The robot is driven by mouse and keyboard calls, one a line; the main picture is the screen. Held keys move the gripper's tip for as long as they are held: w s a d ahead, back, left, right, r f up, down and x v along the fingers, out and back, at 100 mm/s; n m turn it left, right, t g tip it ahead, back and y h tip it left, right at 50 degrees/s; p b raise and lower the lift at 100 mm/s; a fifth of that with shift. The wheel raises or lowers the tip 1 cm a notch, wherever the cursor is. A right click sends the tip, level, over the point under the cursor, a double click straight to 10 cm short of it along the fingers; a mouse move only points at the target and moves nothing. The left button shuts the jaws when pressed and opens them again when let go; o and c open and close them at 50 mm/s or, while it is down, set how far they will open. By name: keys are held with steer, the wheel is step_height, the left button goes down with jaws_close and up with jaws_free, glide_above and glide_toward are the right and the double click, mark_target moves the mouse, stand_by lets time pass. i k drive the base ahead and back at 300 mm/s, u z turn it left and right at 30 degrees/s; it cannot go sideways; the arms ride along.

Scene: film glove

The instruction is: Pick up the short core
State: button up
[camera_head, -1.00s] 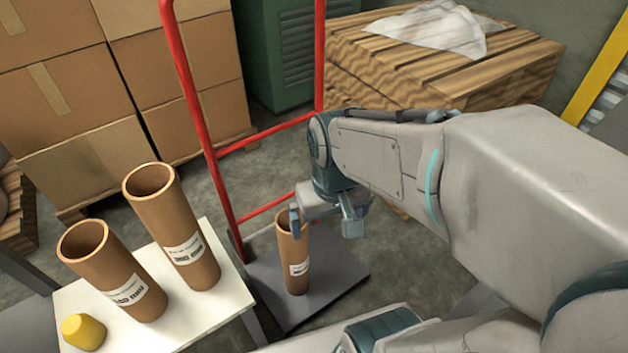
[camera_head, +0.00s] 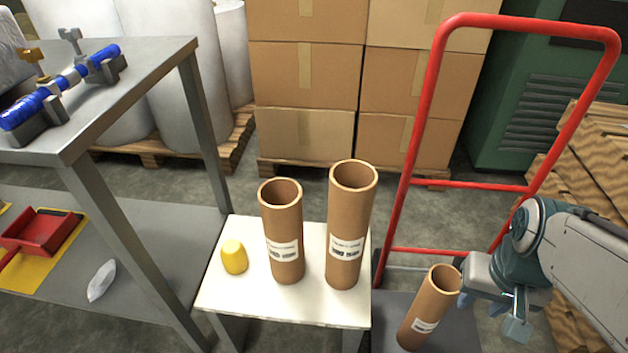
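Three brown cardboard cores with white labels are in the head view. A shorter core (camera_head: 284,225) and a taller core (camera_head: 349,235) stand upright on a small white table (camera_head: 240,302). Another fairly short, narrower core (camera_head: 425,315) stands on the dark cart deck (camera_head: 381,310) at lower right. I cannot tell for certain which is called the short core. My gripper (camera_head: 495,299) is open, its fingers apart, just right of the cart core's rim. One finger is close to the rim; I cannot tell if they touch. I see nothing held.
A yellow cap-like object (camera_head: 234,257) sits left of the cores. The cart's red handle (camera_head: 424,110) rises behind my gripper. A grey workbench (camera_head: 150,73) with a blue roller (camera_head: 60,88) and a lower shelf fills the left.

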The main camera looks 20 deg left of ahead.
mark_target(280, 199)
steer(key=z, duration=0.5)
steer(key=k, duration=2)
steer(key=u, duration=0.95)
steer(key=i, duration=1.4)
steer(key=u, duration=0.05)
